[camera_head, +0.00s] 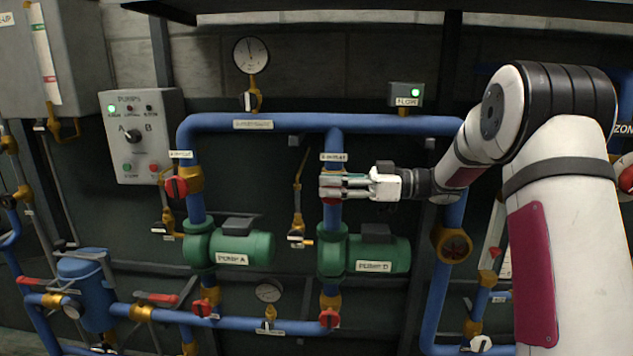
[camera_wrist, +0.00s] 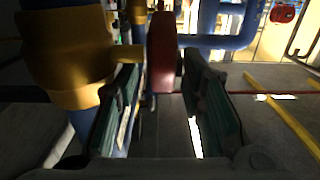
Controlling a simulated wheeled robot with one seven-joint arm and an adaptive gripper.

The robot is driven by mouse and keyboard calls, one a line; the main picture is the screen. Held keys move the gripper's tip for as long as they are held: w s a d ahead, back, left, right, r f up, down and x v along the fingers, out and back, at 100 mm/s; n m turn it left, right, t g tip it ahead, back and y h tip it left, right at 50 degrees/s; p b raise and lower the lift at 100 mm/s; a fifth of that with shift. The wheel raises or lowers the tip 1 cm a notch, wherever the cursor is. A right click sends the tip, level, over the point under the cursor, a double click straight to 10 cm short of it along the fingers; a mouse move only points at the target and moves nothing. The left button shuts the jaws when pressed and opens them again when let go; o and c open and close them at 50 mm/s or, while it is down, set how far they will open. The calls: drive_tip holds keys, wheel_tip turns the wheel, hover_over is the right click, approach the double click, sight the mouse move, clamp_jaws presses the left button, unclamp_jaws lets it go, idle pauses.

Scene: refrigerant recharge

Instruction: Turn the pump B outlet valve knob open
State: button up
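The pump B outlet valve knob (camera_wrist: 162,52) is red and shows edge-on in the wrist view, beside a brass valve body (camera_wrist: 68,60). In the head view my gripper hides most of it, on the blue pipe above green pump B (camera_head: 395,254). My gripper (camera_head: 326,186) reaches in from the right at that pipe, just under the outlet label (camera_head: 333,157). In the wrist view its two fingers (camera_wrist: 160,68) are apart, one on each side of the knob. Narrow gaps show between knob and fingers, so it looks open and not clamped.
Pump A (camera_head: 243,248) stands to the left, with its own red outlet knob (camera_head: 176,187) above. A blue header pipe (camera_head: 290,122) runs overhead. A brass drain fitting (camera_head: 299,205) hangs left of my gripper. A pump control box (camera_head: 142,135) is at the left.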

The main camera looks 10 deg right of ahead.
drive_tip(key=shift+x, duration=1.85)
clamp_jaws()
